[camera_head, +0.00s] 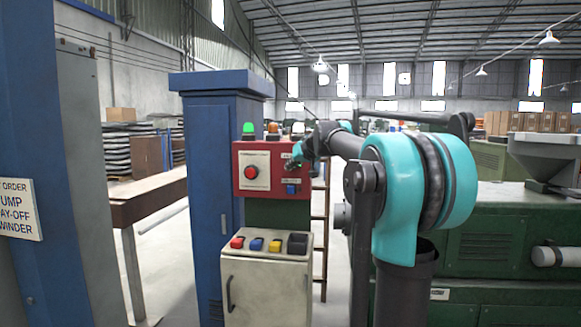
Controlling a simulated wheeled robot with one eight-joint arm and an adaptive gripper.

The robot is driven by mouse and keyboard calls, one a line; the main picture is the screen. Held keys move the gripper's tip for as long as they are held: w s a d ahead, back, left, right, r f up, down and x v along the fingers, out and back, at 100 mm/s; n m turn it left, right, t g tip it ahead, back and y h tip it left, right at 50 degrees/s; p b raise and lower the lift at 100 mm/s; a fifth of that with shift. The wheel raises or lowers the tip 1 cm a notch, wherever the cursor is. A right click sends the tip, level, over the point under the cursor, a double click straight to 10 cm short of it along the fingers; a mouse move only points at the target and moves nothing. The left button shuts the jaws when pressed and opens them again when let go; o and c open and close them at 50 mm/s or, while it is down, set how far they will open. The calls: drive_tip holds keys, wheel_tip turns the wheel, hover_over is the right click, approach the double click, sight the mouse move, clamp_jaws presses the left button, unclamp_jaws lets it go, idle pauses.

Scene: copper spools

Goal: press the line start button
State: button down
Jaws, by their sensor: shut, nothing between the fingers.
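A red control box (241,187) stands in front of a blue cabinet. On its left plate is a round red button (251,172). On its right side are small labels and a small blue control (291,189). I cannot tell whether the fingertips touch the box. A green lamp (248,128), an orange lamp (272,128) and a pale lamp (298,128) stand on top.
Below the box, a beige cabinet (265,290) carries red, blue, yellow and dark items on top. A tall blue cabinet (208,200) stands behind to the left. A green machine (490,235) fills the right. A brown table (150,198) stands at left.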

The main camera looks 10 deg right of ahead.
drive_tip(key=shift+s+a, duration=0.25)
drive_tip(key=shift+s, duration=0.55)
drive_tip(key=shift+s+a, duration=0.25)
drive_tip(key=shift+s, duration=0.55)
drive_tip(key=shift+s+a, duration=0.25)
drive_tip(key=shift+s, duration=0.55)
drive_tip(key=s+f+g, duration=0.1)
drive_tip(key=s+f, duration=0.4)
drive_tip(key=f, duration=0.3)
drive_tip(key=s+f+g+h, duration=0.1)
drive_tip(key=s+f+g, duration=0.1)
drive_tip(key=s+f, duration=0.55)
drive_tip(key=s+f+g, duration=0.1)
drive_tip(key=s+f, duration=0.3)
drive_tip(key=f, duration=0.6)
drive_tip(key=s+d+f+g+h, duration=0.1)
drive_tip(key=s+d+f, duration=0.1)
drive_tip(key=s+f, duration=0.8)
drive_tip(key=s+d+f+m+g+h, duration=0.1)
drive_tip(key=s+d+f+g+h, duration=0.1)
drive_tip(key=s+f, duration=0.8)
drive_tip(key=s, duration=0.3)
drive_tip(key=shift+f, duration=0.3)
